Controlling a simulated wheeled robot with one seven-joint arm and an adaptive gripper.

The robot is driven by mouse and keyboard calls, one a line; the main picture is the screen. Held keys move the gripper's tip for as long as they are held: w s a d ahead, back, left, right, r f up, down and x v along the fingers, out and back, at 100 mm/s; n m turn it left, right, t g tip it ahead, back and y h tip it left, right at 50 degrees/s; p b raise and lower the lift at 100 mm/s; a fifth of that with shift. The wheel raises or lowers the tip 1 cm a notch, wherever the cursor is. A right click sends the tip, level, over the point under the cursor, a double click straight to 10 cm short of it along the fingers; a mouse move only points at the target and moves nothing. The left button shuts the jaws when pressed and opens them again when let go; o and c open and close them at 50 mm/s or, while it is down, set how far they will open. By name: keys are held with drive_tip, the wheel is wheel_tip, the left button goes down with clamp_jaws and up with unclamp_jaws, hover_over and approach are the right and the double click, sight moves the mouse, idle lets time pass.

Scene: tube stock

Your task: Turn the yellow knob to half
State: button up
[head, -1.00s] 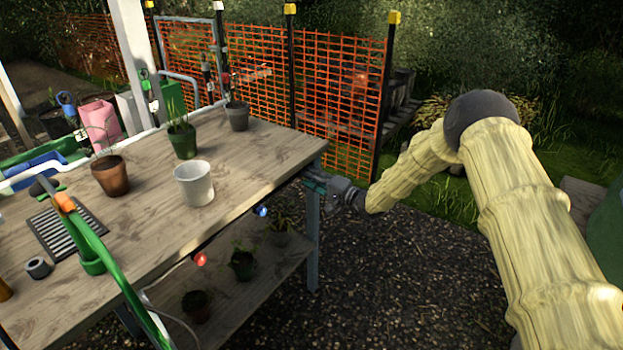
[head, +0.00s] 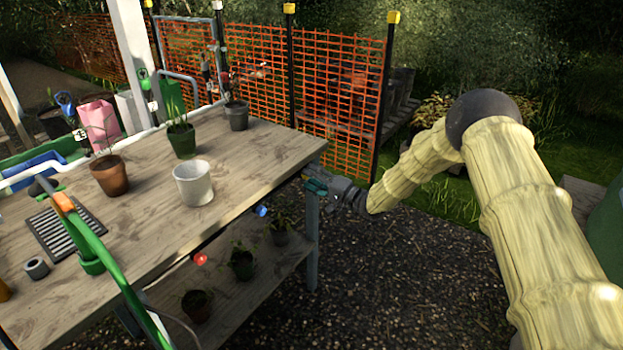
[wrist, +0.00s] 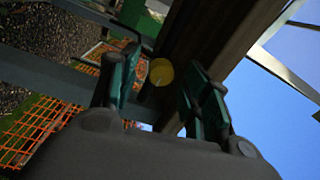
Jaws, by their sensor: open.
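The round yellow knob (wrist: 161,72) shows in the wrist view on the dark underside or edge of the bench, with a thin mark on its face. My gripper (wrist: 158,88) is open, with its teal fingers on either side of the knob in that view. I cannot tell whether either finger touches it. In the head view my gripper (head: 316,186) is at the right front corner of the bench (head: 262,150). The yellow knob cannot be made out there.
A red knob (head: 201,259) and a blue knob (head: 261,211) sit along the bench's front edge. A white pot (head: 193,184) and a brown pot (head: 110,176) stand on top. Potted plants stand on the lower shelf (head: 235,290). Orange mesh fencing (head: 335,95) is behind.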

drive_tip(key=v, duration=1.1)
drive_tip(key=shift+s+d, duration=0.15)
drive_tip(key=shift+d, duration=0.05)
drive_tip(key=s+d+f+g+h+p, duration=0.2)
drive_tip(key=s+f+h, duration=0.3)
drive_tip(key=s+f, duration=0.7)
drive_tip(key=s+d+f+g+h+p, duration=0.15)
drive_tip(key=s+f+h, duration=0.35)
drive_tip(key=s+f, duration=0.65)
drive_tip(key=s+d+r+n+g+h+p, duration=0.1)
drive_tip(key=s+d+n+g+h+p, duration=0.1)
drive_tip(key=s, duration=1.6)
drive_tip(key=s+d+r+n+g+h+p, duration=0.1)
drive_tip(key=s+d+n+g+h, duration=0.2)
drive_tip(key=s, duration=1.5)
drive_tip(key=d+g, duration=0.2)
drive_tip(key=d, duration=0.1)
drive_tip(key=shift+d+r+p, duration=0.2)
drive_tip(key=shift+d+p, duration=0.05)
drive_tip(key=shift+p, duration=0.15)
